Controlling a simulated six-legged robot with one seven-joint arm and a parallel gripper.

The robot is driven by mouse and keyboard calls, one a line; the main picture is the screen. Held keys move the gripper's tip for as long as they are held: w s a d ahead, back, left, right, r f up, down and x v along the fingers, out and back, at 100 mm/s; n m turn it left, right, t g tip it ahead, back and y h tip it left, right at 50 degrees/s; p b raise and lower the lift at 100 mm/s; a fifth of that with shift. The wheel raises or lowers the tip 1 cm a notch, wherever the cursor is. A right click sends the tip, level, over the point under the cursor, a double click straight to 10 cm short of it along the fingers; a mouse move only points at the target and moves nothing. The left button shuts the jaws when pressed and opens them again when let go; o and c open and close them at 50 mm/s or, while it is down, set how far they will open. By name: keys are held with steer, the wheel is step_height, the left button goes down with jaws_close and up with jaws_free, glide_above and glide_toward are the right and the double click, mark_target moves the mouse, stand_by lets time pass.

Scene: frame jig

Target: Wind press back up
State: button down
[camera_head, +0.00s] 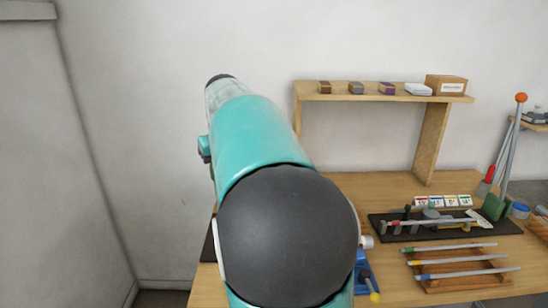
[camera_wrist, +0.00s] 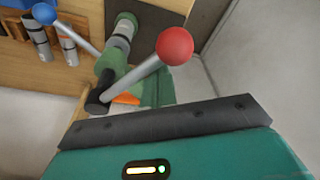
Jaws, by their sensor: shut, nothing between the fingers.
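The press (camera_wrist: 112,62) shows in the wrist view as a green body with a grey cylindrical part above it. A dark round hub (camera_wrist: 98,101) carries a grey rod ending in a red ball (camera_wrist: 174,46). A second rod ends in a blue ball (camera_wrist: 45,13) at upper left. My gripper (camera_wrist: 165,122) fills the bottom of the wrist view as a dark bar on a teal housing. It is shut and empty, apart from the red ball; its fingertips are not clearly seen. In the head view my arm covers the middle, and I cannot make out the press there.
A wooden bench (camera_head: 400,190) carries a shelf (camera_head: 385,97) with small boxes. A dark jig plate (camera_head: 450,232) and a wooden rack (camera_head: 462,270) of rods lie at right. A blue device (camera_head: 362,265) stands beside my arm. An orange-balled lever (camera_head: 521,98) rises far right.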

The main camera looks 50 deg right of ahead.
steer(key=s, duration=0.4)
steer(key=shift+d, duration=0.25)
steer(key=s+d, duration=0.2)
steer(key=s, duration=0.1)
steer(key=shift+s+d, duration=0.1)
steer(key=shift+s, duration=0.15)
steer(key=shift+s, duration=0.1)
steer(key=s+d, duration=0.2)
steer(key=d, duration=0.1)
steer(key=shift+s+d, duration=0.15)
steer(key=shift+d, duration=0.05)
